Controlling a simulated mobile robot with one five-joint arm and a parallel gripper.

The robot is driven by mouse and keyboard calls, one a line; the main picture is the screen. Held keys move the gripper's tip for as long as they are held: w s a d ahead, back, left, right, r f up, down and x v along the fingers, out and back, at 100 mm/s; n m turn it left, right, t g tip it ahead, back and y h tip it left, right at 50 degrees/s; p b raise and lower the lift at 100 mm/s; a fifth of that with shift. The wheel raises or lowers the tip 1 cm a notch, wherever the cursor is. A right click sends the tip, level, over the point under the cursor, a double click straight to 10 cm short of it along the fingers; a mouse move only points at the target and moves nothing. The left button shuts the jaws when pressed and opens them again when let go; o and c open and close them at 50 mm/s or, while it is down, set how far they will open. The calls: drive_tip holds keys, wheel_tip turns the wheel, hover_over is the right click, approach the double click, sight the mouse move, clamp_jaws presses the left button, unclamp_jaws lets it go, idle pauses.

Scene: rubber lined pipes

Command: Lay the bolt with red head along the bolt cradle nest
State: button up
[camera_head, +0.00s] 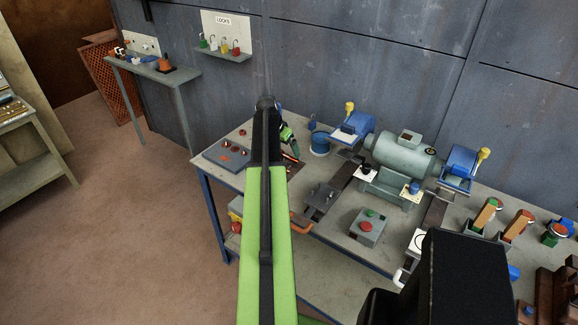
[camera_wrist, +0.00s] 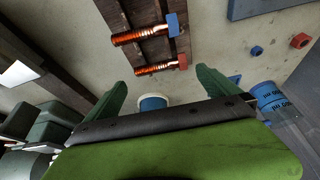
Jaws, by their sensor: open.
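The bolt with red head (camera_wrist: 160,69) shows in the wrist view. It has a coppery threaded shank and lies across a dark brown rack (camera_wrist: 147,10) with two rails, beside a similar bolt with a blue head (camera_wrist: 140,36). My gripper (camera_wrist: 160,88) is open and empty, its two green fingers apart, with the bolts ahead of it in the picture. In the head view my gripper (camera_head: 290,142) is partly hidden behind my arm, over the left part of the bench. I cannot tell for certain which part is the bolt cradle nest.
A blue tub (camera_head: 320,143) stands right of my gripper. A grey plate (camera_head: 232,155) with small orange parts lies to its left. A grey-green motor (camera_head: 403,155) and a red-and-green button box (camera_head: 367,228) stand farther right. Loose blue (camera_wrist: 256,51) and red (camera_wrist: 300,40) nuts lie nearby.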

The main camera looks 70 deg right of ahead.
sight(289, 156)
drive_tip(key=shift+d+f, duration=0.2)
drive_tip(key=shift+f, duration=0.2)
drive_tip(key=b+x, duration=0.5)
drive_tip(key=shift+s+f, duration=0.2)
drive_tip(key=shift+r, duration=0.2)
drive_tip(key=shift+p, duration=0.3)
drive_tip(key=c, duration=1.5)
